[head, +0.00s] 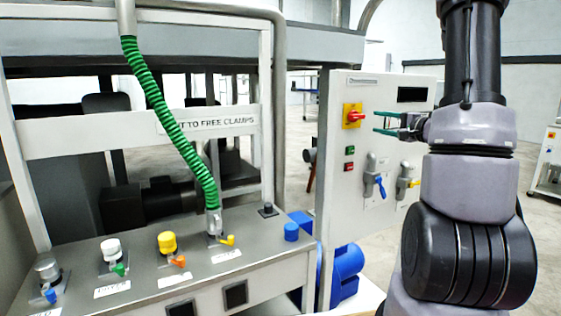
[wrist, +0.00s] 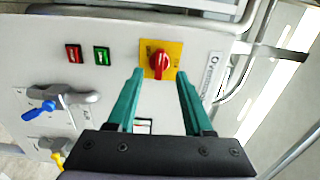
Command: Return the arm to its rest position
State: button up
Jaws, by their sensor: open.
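My gripper (head: 385,122) is open and empty, held just in front of the white control panel (head: 340,205). Its green fingers point at the panel, level with the red rotary switch on a yellow plate (head: 353,116). In the wrist view the red switch (wrist: 159,62) shows between and beyond the two fingertips (wrist: 160,78). No contact between fingers and switch is visible. My arm stands at the right of the head view, with the forearm hanging from above.
The panel also carries red and green buttons (head: 349,158), a blue-handled valve (head: 380,186) and a yellow-handled valve (head: 405,183). At left is a grey bench (head: 200,275) with several capped fittings and a green hose (head: 165,115). Open floor lies right of the panel.

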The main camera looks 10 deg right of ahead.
jog(key=s+a+r+n+g+y, duration=0.25)
jog(key=s+a+g, duration=0.3)
jog(key=a, duration=0.45)
jog(key=s+a+r+n+g+y, duration=0.15)
jog(key=s+a+n+g, duration=0.25)
jog(key=s+a, duration=0.5)
jog(key=s+n+h, duration=0.3)
jog(key=s+h, duration=0.5)
jog(key=s, duration=0.2)
jog(key=shift+s+a+r, duration=0.35)
jog(key=shift+a, duration=0.1)
